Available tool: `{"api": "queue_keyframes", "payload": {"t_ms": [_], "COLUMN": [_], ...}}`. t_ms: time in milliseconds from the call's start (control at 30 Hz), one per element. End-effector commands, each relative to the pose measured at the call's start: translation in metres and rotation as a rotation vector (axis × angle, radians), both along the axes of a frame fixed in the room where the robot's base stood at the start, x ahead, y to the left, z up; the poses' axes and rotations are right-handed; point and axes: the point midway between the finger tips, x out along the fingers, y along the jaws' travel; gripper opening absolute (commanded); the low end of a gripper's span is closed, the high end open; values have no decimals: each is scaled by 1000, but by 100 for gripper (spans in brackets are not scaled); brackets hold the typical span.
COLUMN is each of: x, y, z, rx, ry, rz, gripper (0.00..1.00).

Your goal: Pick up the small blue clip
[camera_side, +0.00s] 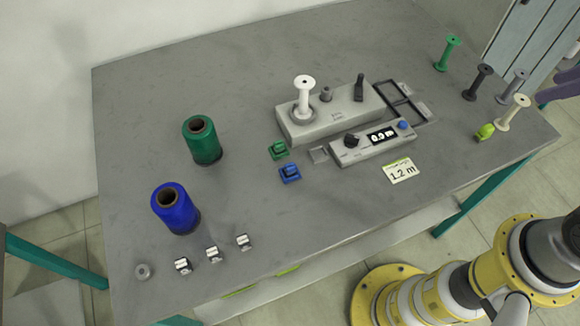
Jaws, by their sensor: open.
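The small blue clip (290,173) lies on the grey table, just in front of a similar small green clip (278,150). The two clips sit close together but look apart. The blue clip is left of the grey display box and nothing covers it. My arm shows at the lower right, beyond the table's front edge and far from the clip. I cannot make out my gripper's fingers in this view.
The winder (330,112) carries a white bobbin (304,90) behind the clips. The display box (372,142) reads 0.0 m, beside a 1.2 m card (399,171). Green (203,143) and blue (178,212) spools stand left. Several bobbins stand right. Table (330,215) in front is clear.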

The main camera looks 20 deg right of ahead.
Motion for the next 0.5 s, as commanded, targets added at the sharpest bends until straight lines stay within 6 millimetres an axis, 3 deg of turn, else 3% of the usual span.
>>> {"api": "queue_keyframes", "payload": {"t_ms": [100, 267, 367, 500], "x": [33, 84, 120, 166], "y": [10, 37, 63, 111], "z": [23, 42, 45, 34], "rx": [-56, -125, -165, -215], "ry": [20, 64, 98, 152], "rz": [143, 359, 505, 705], "gripper": [57, 57, 57, 57]}}
